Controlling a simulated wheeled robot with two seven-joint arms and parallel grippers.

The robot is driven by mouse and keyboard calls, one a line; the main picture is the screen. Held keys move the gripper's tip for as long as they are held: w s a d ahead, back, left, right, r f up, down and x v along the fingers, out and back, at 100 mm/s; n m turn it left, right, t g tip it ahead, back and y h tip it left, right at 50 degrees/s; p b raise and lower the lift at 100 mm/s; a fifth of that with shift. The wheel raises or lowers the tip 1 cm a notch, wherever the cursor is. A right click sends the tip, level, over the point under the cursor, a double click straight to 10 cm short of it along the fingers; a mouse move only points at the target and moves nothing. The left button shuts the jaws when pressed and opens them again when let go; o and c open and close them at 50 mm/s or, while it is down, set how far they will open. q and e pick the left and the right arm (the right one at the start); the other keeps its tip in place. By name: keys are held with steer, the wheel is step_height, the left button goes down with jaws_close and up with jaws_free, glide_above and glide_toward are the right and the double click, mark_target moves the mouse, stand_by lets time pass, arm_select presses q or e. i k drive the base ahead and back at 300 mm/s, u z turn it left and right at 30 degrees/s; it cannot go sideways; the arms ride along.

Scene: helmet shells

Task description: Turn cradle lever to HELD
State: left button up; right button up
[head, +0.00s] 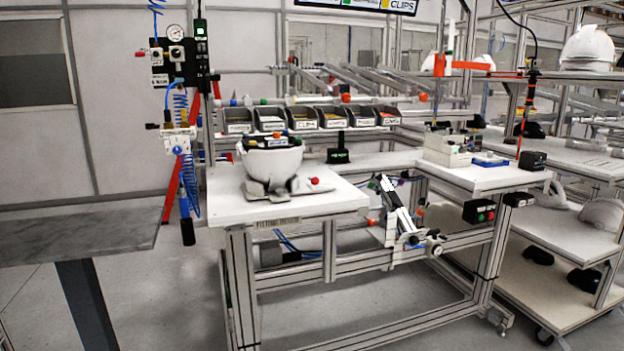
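A white helmet shell (272,160) sits upside down, open side up, in a grey cradle (268,188) on the left part of the white workbench (225,204). Dark parts with small coloured pieces lie at its rim. A lever with a red knob (314,182) sticks out low on the right side of the cradle, close above the bench top. Any HELD marking is too small to read, so the lever's setting cannot be told. Neither of my grippers is in view.
A row of grey parts bins (285,118) stands behind the shell. A blue tray (490,162) and white fixtures lie on the right bench top. A grey table (80,235) is at the left. A hanging tool (187,228) is beside the bench's left edge. The floor in front is clear.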

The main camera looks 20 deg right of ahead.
mark_target(315, 181)
steer(key=k, duration=0.7)
steer(key=z, duration=0.45)
steer(key=i, duration=1.55)
steer(key=u, duration=0.45)
